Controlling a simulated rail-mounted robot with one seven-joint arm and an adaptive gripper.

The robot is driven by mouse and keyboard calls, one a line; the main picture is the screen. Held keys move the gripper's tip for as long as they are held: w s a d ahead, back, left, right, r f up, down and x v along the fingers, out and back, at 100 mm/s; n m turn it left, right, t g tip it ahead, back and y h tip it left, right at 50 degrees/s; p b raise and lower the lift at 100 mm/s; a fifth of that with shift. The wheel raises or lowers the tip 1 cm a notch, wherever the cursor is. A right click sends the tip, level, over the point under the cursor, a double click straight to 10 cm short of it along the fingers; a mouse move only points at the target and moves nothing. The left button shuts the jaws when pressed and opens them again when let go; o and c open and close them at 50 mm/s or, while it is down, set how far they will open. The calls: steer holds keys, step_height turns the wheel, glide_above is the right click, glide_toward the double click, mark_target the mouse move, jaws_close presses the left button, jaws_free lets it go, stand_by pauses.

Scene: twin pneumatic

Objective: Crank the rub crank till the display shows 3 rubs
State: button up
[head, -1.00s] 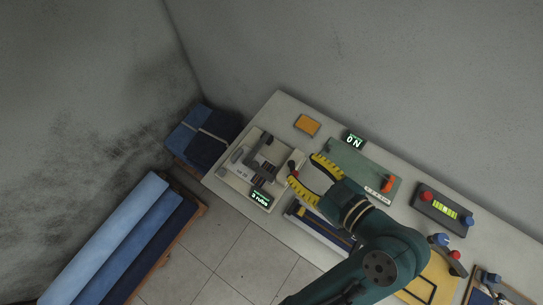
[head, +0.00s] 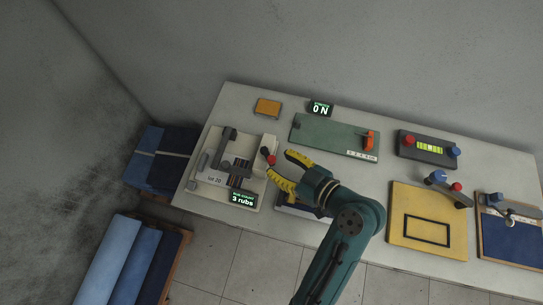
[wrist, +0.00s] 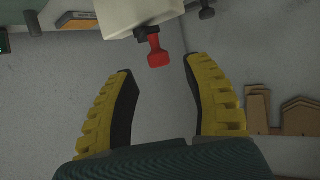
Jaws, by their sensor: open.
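The rub machine (head: 212,196) is a pale box at the left of the bench, with a dark arm over a striped strip and a "lot 20" label. Its green display (head: 243,198) reads "3 rubs". The rub crank (head: 268,156) has a red knob at the machine's right side; the red knob also shows in the wrist view (wrist: 158,52). My gripper (head: 279,168) is open, its yellow fingers just right of the crank. In the wrist view my gripper (wrist: 158,77) has nothing between its fingers, and the knob stands beyond the fingertips, apart from them.
A green plate (head: 330,136) with an orange handle and a "0 N" display (head: 320,108) stand behind my gripper. An orange block (head: 268,107) lies at the back. A yellow board (head: 400,222) and a grey unit with red and blue knobs (head: 427,148) are to the right.

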mark_target(269, 162)
steer(key=shift+x, duration=1.95)
jaws_close()
steer(key=shift+s+a+m+t+h+p, duration=0.2)
steer(key=shift+a+m+t+h+p, duration=0.2)
steer(key=shift+m+t+h+p, duration=0.25)
steer(key=shift+a+m+t+h+p, duration=0.15)
steer(key=shift+m+t+h+p, duration=0.2)
steer(key=shift+m+h, duration=0.25)
jaws_free()
